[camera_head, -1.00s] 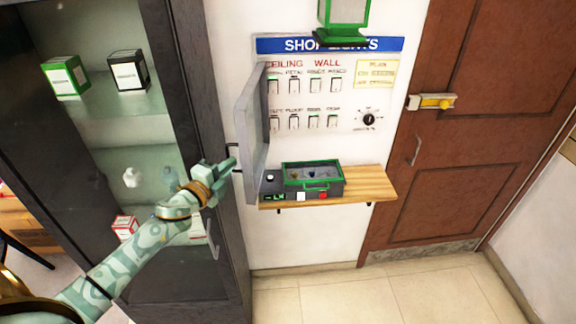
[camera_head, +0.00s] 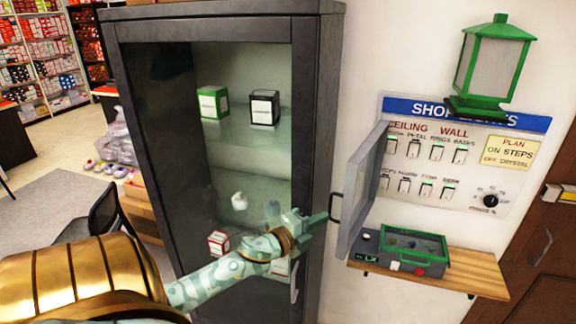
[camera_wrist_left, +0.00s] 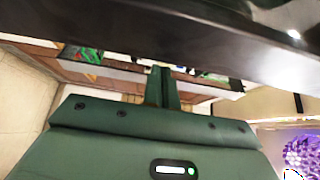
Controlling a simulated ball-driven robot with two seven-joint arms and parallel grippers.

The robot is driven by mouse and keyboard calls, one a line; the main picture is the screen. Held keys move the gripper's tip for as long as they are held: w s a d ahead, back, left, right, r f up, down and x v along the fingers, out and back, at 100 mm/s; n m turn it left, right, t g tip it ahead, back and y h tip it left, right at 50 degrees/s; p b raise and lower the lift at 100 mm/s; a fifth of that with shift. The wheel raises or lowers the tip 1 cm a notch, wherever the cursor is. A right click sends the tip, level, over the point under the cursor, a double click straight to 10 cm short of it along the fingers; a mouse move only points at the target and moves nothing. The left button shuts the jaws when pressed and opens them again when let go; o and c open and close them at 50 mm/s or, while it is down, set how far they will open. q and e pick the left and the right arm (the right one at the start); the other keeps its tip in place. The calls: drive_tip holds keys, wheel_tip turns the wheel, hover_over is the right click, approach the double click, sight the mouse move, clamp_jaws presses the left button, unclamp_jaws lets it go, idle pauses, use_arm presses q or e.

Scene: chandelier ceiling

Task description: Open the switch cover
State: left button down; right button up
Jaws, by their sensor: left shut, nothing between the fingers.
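In the left wrist view my shut left fingers (camera_wrist_left: 163,88) point toward a dark bar across the top. My right gripper is not in view.
A dark glass cabinet (camera_head: 318,90) stands behind my left arm. A wooden shelf (camera_head: 455,270) below the panel holds a grey-green box (camera_head: 415,250). A green lantern (camera_head: 490,65) is above the panel. A brown door (camera_head: 555,250) is at right.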

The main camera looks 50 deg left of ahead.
use_arm(q)
drive_tip(key=s+b, duration=0.2)
drive_tip(key=s, duration=1)
drive_tip(key=shift+s+a, duration=0.25)
drive_tip(key=shift+s, duration=0.1)
